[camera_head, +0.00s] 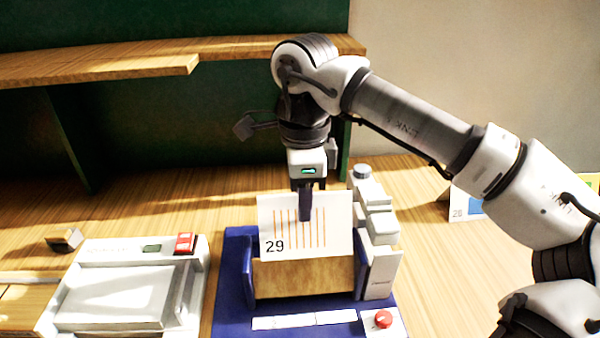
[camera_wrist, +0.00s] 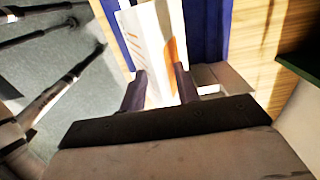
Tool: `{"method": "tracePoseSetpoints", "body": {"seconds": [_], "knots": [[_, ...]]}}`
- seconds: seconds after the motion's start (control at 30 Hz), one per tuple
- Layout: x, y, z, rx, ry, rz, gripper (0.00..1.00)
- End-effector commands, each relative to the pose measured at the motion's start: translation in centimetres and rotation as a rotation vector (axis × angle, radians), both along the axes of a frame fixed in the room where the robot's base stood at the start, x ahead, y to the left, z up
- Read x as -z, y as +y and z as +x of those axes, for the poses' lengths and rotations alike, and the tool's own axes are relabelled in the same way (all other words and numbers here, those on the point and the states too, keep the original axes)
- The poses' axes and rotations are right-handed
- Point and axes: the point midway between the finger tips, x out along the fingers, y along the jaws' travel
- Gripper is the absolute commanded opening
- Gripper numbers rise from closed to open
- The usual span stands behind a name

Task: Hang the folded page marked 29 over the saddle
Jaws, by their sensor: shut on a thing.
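The folded page marked 29 (camera_head: 290,228) is white with thin orange stripes and stands upright at the wooden saddle (camera_head: 305,278) in the blue-based device. My gripper (camera_head: 305,215) points down and is shut on the page's upper edge. In the wrist view, the page (camera_wrist: 150,45) runs between the two dark fingers of my gripper (camera_wrist: 160,92). The page's front panel covers the saddle's top in the head view. I cannot tell whether its back panel lies behind the saddle or whether the fold rests on it.
The blue base (camera_head: 232,285) carries a grey-white unit (camera_head: 378,225) on the right and a red knob (camera_head: 383,319) in front. A white machine (camera_head: 125,285) stands at left, with a small block (camera_head: 65,240) behind it. A wooden shelf (camera_head: 100,62) overhangs the back.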

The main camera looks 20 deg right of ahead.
Motion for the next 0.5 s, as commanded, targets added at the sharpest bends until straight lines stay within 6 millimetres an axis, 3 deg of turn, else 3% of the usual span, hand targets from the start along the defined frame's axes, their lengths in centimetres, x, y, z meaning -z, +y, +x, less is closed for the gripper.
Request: {"method": "tracePoseSetpoints", "body": {"seconds": [0.27, 0.5], "knots": [[0.5, 0.0, 0.0, 0.000, 0.000, 0.000, 0.10], [2.4, 0.0, 0.0, 0.000, 0.000, 0.000, 0.10]]}}
